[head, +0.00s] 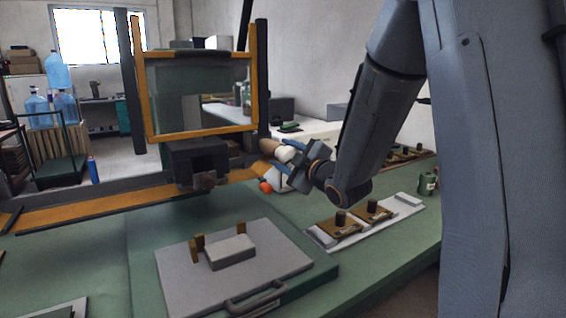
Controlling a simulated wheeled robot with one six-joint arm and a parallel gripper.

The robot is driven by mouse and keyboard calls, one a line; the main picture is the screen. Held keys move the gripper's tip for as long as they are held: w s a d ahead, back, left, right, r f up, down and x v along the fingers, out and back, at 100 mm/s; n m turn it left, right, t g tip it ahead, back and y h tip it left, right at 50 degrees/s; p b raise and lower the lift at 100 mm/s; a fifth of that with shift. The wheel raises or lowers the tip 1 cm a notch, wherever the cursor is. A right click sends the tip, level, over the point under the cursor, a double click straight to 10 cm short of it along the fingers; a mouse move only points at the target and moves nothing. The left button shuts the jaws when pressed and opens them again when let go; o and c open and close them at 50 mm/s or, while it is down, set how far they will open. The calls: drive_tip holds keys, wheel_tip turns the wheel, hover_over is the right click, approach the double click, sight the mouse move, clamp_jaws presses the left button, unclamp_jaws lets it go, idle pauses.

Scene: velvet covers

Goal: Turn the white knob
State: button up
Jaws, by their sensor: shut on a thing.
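The white knob (285,153) is a small pale rounded piece near the middle of the head view, with a tan-brown rounded part (268,146) just to its left. My gripper (279,155) reaches in from the right, its two blue fingers on either side of the white knob. The fingers are shut on the knob and hide part of its sides. How far the knob is turned cannot be told.
An orange-framed clear panel (150,95) stands behind a dark block (195,160) to the left. A grey case (180,270) with a white block (230,252) lies on the green table in front. A white board (322,238) with brown plates and dark knobs lies below my arm.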

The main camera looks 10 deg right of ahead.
drive_tip(key=shift+f+n+b, duration=0.15)
drive_tip(key=shift+n+b, duration=0.4)
drive_tip(key=shift+n, duration=0.05)
drive_tip(key=shift+n, duration=0.3)
drive_tip(key=o, duration=1)
drive_tip(key=shift+o, duration=0.2)
drive_tip(key=shift+s, duration=0.15)
drive_tip(key=v, duration=0.7)
drive_tip(key=shift+s+b, duration=0.3)
drive_tip(key=shift+b, duration=0.05)
